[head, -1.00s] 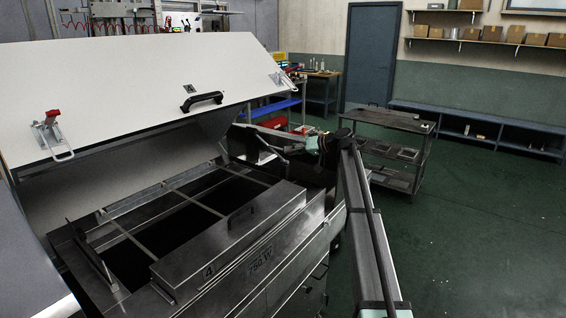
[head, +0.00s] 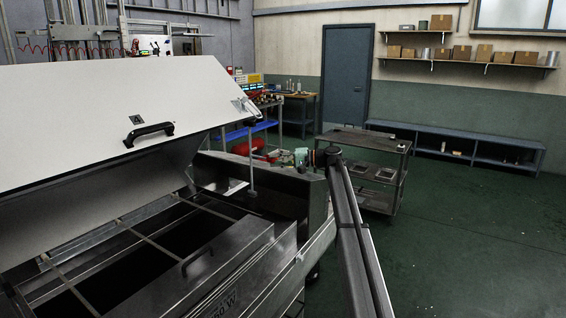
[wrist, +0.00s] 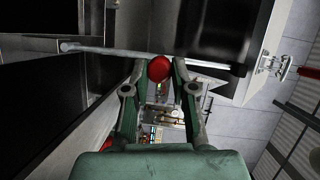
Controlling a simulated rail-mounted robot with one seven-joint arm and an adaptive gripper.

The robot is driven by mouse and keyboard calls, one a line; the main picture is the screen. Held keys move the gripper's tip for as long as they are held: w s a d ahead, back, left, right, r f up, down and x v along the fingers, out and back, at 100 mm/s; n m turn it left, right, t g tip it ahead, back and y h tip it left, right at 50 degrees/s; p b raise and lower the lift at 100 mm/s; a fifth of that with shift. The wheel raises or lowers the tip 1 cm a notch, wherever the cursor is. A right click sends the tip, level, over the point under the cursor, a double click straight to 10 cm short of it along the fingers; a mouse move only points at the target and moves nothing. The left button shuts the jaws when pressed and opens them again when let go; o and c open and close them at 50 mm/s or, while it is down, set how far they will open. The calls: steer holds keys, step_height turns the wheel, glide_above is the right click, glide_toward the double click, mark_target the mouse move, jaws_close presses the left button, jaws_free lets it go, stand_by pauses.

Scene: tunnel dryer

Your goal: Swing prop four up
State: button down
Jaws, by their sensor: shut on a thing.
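In the head view the prop (head: 251,162) stands nearly upright between the dryer body and the right corner of the raised white lid (head: 90,105). My arm comes in from the right. The fingers are too small to make out there.
A metal latch (wrist: 273,66) is on the lid edge. A grey cart (head: 365,142) stands behind my arm. The green floor at right is clear.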

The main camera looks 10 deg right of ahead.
steer(key=shift+w+d+m, duration=0.2)
steer(key=shift+w+m, duration=0.1)
steer(key=c, duration=0.9)
jaws_free()
steer(key=shift+c, duration=0.2)
steer(key=shift+d, duration=0.2)
steer(key=v, duration=1.1)
steer(key=shift+d, duration=0.4)
steer(key=shift+s+f, duration=0.15)
